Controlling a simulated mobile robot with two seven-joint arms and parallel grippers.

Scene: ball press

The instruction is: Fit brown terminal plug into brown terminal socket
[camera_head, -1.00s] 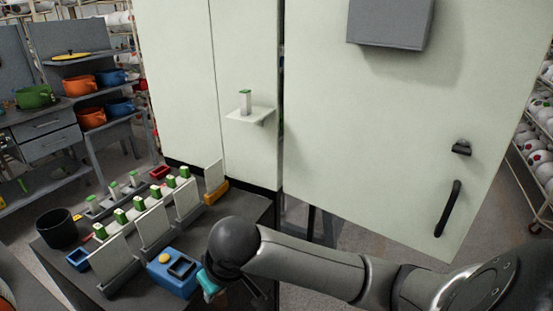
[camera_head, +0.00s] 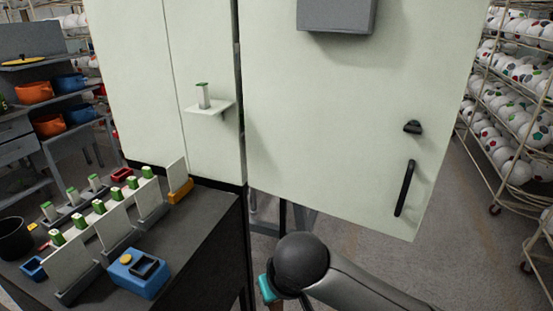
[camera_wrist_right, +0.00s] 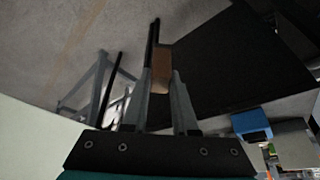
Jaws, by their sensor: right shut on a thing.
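In the right wrist view my right gripper (camera_wrist_right: 163,92) is shut on a small brown block, the brown terminal plug (camera_wrist_right: 161,70), held between its fingertips. I cannot make out a brown terminal socket in either view. My left gripper is not in view.
The dark table (camera_head: 190,235) holds white upright panels, several green-topped white pieces and a blue box (camera_head: 139,273). A small shelf (camera_head: 209,107) juts from the cabinet; a black handle (camera_head: 404,188) is on its door. Ball racks (camera_head: 515,120) stand right, with bare floor between.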

